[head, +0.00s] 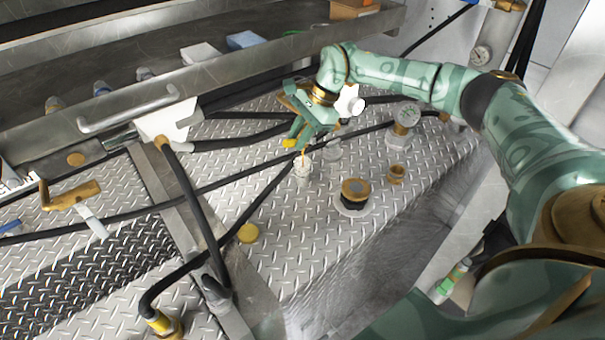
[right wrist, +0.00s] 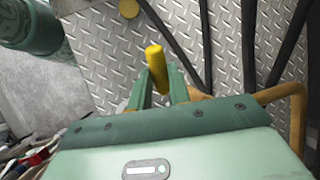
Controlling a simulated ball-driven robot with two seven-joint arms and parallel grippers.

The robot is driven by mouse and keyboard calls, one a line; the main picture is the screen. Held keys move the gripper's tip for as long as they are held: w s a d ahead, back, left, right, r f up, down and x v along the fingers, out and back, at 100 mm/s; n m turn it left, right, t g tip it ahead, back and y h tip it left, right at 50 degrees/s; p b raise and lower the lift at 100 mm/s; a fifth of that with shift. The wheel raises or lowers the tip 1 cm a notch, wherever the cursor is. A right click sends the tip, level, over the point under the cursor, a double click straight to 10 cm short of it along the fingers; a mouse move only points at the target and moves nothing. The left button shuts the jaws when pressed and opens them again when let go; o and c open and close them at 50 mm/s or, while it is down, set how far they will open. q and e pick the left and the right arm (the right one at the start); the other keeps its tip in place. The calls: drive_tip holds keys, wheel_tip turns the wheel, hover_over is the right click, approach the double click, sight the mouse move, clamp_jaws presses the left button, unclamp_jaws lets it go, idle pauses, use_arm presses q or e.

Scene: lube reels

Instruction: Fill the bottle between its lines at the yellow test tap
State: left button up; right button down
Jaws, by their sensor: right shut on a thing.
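My right gripper (head: 298,138) reaches down over the steel deck and is shut on a yellow piece (head: 290,143), which looks like the test tap's handle. In the right wrist view the same yellow cylinder (right wrist: 156,66) stands between the two green fingers. A small clear bottle (head: 302,169) stands upright on the deck just below the gripper. A thin amber strip (head: 302,154) shows between the gripper and the bottle's mouth; I cannot tell whether it is flowing liquid. The bottle's lines and level are too small to read. My left gripper is not in view.
Black hoses (head: 225,182) cross the tread-plate deck. A brass-topped fitting (head: 355,192), a smaller brass cup (head: 396,174) and a clear jar (head: 403,122) stand right of the bottle. A steel shelf (head: 225,70) runs along the back.

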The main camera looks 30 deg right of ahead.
idle(0.4)
drive_tip(key=h+p, duration=0.1)
drive_tip(key=p, duration=0.1)
drive_tip(key=a+h+p, duration=0.1)
drive_tip(key=p, duration=0.2)
drive_tip(key=shift+a+f+h, duration=0.1)
drive_tip(key=shift+f+h, duration=0.1)
drive_tip(key=shift+h, duration=0.2)
drive_tip(key=shift+f, duration=0.35)
drive_tip(key=shift+f+h, duration=0.25)
drive_tip(key=shift+h, duration=0.05)
drive_tip(key=shift+s+a+h+p, duration=0.1)
drive_tip(key=shift+h+p, duration=0.2)
drive_tip(key=shift+p, duration=0.7)
drive_tip(key=shift+f+n+h, duration=0.3)
drive_tip(key=shift+f+h, duration=0.05)
drive_tip(key=shift+h, duration=0.15)
drive_tip(key=shift+f, duration=0.1)
